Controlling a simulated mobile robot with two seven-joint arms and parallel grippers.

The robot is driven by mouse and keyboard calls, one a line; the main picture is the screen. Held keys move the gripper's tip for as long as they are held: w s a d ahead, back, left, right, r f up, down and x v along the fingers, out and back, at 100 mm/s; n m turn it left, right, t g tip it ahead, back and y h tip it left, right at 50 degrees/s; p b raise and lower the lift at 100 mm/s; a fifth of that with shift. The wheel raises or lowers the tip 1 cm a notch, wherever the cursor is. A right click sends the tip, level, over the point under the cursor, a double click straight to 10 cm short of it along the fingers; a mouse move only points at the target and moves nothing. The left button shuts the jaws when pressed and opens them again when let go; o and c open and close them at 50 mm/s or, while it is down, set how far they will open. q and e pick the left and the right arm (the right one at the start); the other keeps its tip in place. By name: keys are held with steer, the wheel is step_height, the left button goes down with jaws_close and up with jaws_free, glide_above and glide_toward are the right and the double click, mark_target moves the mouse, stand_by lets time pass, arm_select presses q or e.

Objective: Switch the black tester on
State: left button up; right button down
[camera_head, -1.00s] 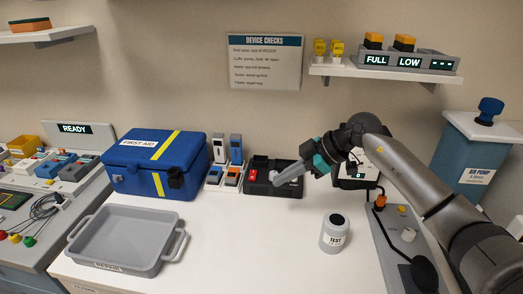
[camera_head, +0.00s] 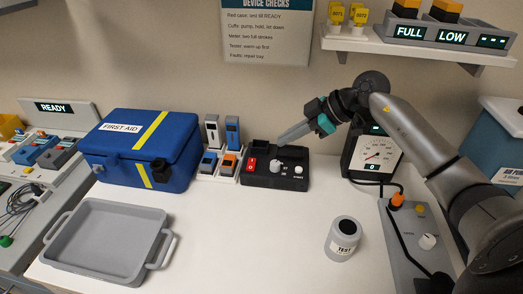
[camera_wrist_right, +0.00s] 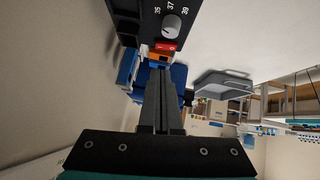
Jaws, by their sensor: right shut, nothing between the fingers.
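The black tester (camera_head: 262,181) sits at the back of the white table, right of the blue first-aid box. It has a red switch (camera_head: 251,164) at its left, a grey knob (camera_head: 275,168) in the middle and a small white button (camera_head: 298,169) at its right. In the right wrist view, the tester (camera_wrist_right: 150,22) shows its knob (camera_wrist_right: 172,25) with marks 35, 37 and 39, and the red switch (camera_wrist_right: 166,46). My right gripper (camera_head: 281,139) is shut and empty, its tips above the tester's back edge, apart from the switch. My left gripper is out of view.
The blue first-aid box (camera_head: 112,165) and small blue and orange devices (camera_head: 208,162) stand left of the tester. A dial gauge (camera_head: 377,153) stands right, a TEST jar (camera_head: 342,240) in front. A grey tray (camera_head: 105,238) lies front left. The table's middle is clear.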

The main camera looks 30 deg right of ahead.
mark_target(247, 165)
steer(key=b+x, duration=0.2)
steer(key=x, duration=0.8)
steer(key=shift+w+d+g+p, duration=0.1)
steer(key=shift+g+p, duration=0.2)
steer(key=shift+p, duration=0.65)
steer(key=shift+f, duration=0.35)
steer(key=shift+s+a+r+p, duration=0.15)
steer(key=shift+s+a+p, duration=0.45)
steer(key=shift+p, duration=0.75)
steer(key=shift+d, duration=0.1)
